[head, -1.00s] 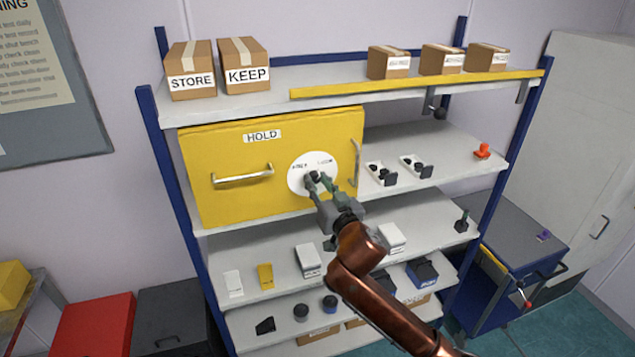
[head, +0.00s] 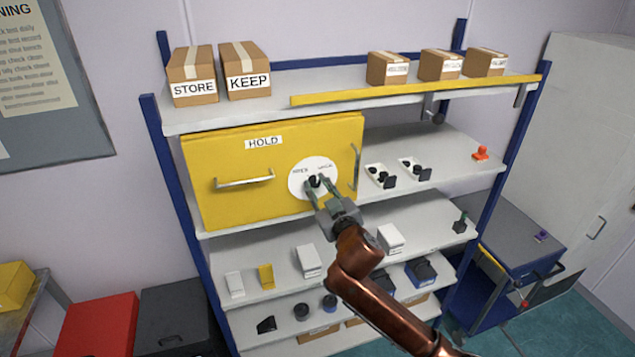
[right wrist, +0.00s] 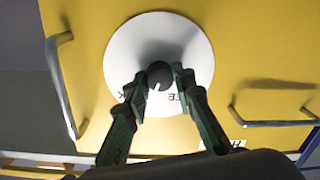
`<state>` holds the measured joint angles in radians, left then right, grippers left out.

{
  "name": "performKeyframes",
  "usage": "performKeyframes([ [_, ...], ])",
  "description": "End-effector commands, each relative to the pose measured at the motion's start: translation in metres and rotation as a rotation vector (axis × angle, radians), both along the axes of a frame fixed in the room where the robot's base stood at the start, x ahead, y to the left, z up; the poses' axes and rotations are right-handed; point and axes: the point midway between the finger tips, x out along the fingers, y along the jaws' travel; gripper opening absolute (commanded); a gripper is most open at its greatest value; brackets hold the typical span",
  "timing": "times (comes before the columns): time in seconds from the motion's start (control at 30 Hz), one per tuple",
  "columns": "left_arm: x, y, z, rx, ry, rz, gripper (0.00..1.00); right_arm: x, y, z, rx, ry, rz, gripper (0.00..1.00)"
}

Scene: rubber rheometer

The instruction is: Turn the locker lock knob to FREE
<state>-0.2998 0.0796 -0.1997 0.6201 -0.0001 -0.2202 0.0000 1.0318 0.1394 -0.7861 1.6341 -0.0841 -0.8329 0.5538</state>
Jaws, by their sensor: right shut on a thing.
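The yellow locker door (head: 230,170) is on the upper shelf and carries a HOLD label (head: 263,142). A round white dial (head: 298,186) sits at its right side with small print above the knob. The print is hard to read in the head view. In the right wrist view the dial (right wrist: 120,60) is upside down, with letters like "EE" and "K" partly hidden by the fingers. My right gripper (head: 316,183) is shut on the dark knob (right wrist: 158,72), one finger on each side. My left gripper is out of view.
A bar handle (head: 244,179) is left of the dial. A vertical handle (head: 355,168) stands close to its right. STORE (head: 192,78) and KEEP (head: 246,72) boxes are on the shelf above.

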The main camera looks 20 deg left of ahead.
Motion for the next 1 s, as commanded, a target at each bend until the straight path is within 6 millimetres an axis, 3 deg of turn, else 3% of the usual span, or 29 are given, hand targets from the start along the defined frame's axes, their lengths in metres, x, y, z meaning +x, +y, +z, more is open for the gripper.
performKeyframes([
  [1.0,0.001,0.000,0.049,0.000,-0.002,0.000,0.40,-0.001,0.002,0.002,-0.773,-0.523,0.001,0.00],
])
